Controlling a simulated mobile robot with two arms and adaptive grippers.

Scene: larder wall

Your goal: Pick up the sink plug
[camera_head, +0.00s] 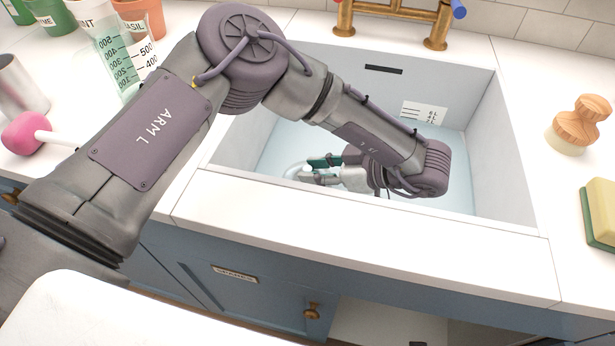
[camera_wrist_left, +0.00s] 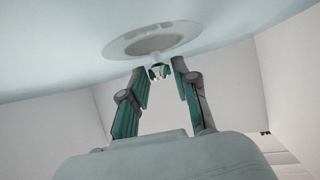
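In the left wrist view, a small shiny metal knob (camera_wrist_left: 158,71) shows between the fingertips of my left gripper (camera_wrist_left: 161,68). It lines up with a pale round disc (camera_wrist_left: 130,45) with a grey middle on the sink floor, and looks like the sink plug's handle. The two green-padded fingers stand apart, with a gap visible on both sides of the knob. In the head view, my left gripper (camera_head: 318,170) is low inside the sink (camera_head: 490,150); the plug cannot be made out clearly there. My right gripper is not in view.
The sink's front rim (camera_head: 370,235) runs beneath my left arm. A brass tap (camera_head: 395,12) stands behind. A wooden-handled brush (camera_head: 579,122) and a sponge (camera_head: 600,212) are on the right. A measuring beaker (camera_head: 118,55) and pink-headed plunger (camera_head: 27,133) are on the left.

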